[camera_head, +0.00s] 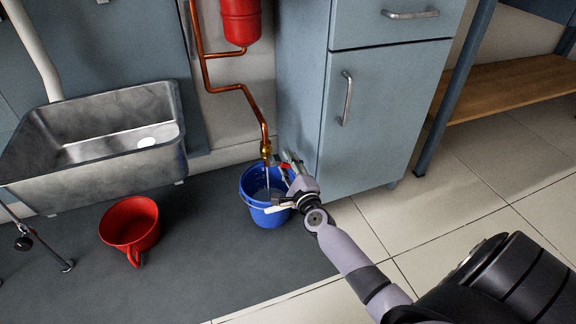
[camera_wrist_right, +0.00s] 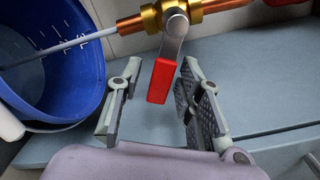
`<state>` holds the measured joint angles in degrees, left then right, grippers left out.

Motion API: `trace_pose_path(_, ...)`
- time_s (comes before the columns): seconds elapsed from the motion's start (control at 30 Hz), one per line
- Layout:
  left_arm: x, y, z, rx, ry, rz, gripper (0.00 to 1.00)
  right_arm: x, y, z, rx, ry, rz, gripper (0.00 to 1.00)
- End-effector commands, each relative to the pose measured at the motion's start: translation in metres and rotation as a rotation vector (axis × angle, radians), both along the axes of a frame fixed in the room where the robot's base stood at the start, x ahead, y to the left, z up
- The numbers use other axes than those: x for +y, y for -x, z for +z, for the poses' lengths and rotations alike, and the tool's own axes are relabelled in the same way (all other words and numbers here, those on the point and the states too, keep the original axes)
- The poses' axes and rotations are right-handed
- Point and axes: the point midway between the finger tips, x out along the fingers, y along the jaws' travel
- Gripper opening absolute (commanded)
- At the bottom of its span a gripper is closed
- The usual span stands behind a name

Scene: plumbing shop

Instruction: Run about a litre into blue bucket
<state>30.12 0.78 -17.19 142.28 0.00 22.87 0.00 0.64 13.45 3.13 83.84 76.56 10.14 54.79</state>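The blue bucket (camera_head: 262,214) stands on the dark floor mat under the brass outlet (camera_head: 266,150) of a copper pipe. In the right wrist view the bucket (camera_wrist_right: 82,85) shows pale scale marks inside. A thin pale stream (camera_wrist_right: 60,46) runs from the outlet into it; the water level is not clear. The valve has a red lever (camera_wrist_right: 163,80). My right gripper (camera_wrist_right: 160,100) is open, its fingers apart on either side of the lever's lower end, with gaps visible. In the head view the gripper (camera_head: 290,180) is at the bucket's right rim. My left gripper is out of view.
A grey-blue cabinet (camera_head: 375,120) stands close to the right of the pipe. A red tank (camera_head: 240,20) hangs above. Tiled floor (camera_head: 440,215) at the right is clear.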

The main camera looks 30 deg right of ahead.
Motion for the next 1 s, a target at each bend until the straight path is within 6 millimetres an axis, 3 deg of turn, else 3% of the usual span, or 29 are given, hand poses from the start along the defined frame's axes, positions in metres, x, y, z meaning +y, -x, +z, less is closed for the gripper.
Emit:
trace_pose_path(0.47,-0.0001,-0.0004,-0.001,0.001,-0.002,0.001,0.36,0.0002,0.0003,-0.0002,0.0,0.0,0.0,0.0)
trace_pose_path(1.0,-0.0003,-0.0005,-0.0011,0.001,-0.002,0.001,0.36,0.0003,0.0004,-0.0006,0.001,0.001,0.0,0.0)
